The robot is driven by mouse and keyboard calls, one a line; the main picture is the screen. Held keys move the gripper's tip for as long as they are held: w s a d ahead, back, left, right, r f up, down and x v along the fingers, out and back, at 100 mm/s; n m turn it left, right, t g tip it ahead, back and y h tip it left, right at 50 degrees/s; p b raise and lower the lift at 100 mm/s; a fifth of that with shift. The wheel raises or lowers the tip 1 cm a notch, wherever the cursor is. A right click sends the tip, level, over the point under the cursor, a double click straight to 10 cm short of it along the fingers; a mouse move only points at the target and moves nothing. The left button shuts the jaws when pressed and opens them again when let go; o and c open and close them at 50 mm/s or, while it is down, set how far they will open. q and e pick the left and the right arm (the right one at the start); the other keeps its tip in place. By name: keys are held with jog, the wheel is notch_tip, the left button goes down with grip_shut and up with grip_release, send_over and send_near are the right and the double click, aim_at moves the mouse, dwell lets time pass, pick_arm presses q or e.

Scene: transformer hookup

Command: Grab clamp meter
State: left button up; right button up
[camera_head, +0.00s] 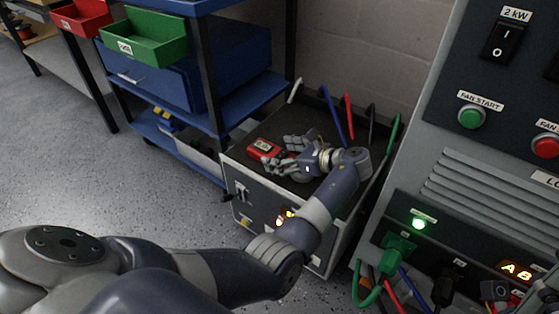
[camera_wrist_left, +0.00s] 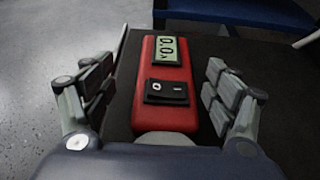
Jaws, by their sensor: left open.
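The clamp meter is red with a small grey display and a black rocker switch. In the head view the clamp meter (camera_head: 264,148) lies on the dark top of the transformer box (camera_head: 238,152). My left gripper (camera_head: 284,152) is open over the box top, just right of the meter. In the left wrist view the clamp meter (camera_wrist_left: 168,105) lies between the open fingers of my left gripper (camera_wrist_left: 158,95), with a gap on each side. The display reads about 0.0. The meter's near end is partly hidden by my wrist. My right gripper is not seen.
A blue shelf cart (camera_head: 185,75) with a green bin (camera_head: 150,45) stands behind to the left. Coloured cables, one blue (camera_head: 331,113), rise at the box's back and right. A grey control panel (camera_head: 470,150) stands close on the right. Floor at left is clear.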

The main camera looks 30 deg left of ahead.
aim_at(267, 149)
pick_arm(q)
jog(key=b+x, duration=0.2)
jog(key=x, duration=0.2)
jog(key=shift+w+a+b, duration=0.15)
jog(key=shift+w+b, duration=0.2)
jog(key=shift+b, duration=0.05)
jog(key=shift+a+f, duration=0.1)
jog(key=shift+a, duration=0.25)
jog(key=c, duration=1.3)
